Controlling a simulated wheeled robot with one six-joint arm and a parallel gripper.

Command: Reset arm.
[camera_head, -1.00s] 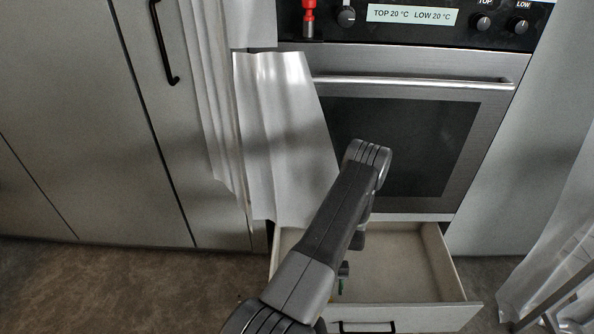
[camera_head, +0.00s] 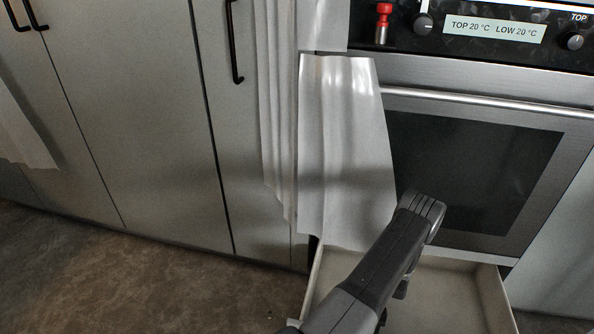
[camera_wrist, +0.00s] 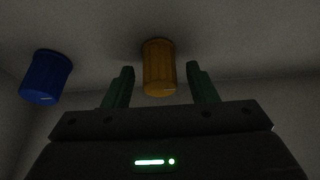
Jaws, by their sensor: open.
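My arm reaches forward over the open drawer (camera_head: 487,290) below the oven in the head view. The gripper itself is hidden there behind the arm links. In the wrist view my gripper (camera_wrist: 160,80) is open, with its two green fingers apart. A yellow ribbed cylinder (camera_wrist: 159,66) shows between and beyond the fingertips, with no finger seen touching it. A blue ribbed cylinder (camera_wrist: 46,77) is off to the left. The wrist view is dark, so the distance to the yellow cylinder is hard to tell.
The oven (camera_head: 475,165) stands behind the drawer. A white cloth (camera_head: 345,150) hangs at its left, close to my arm. Grey cabinets (camera_head: 130,120) with black handles fill the left. The brown floor (camera_head: 130,280) in front of them is clear.

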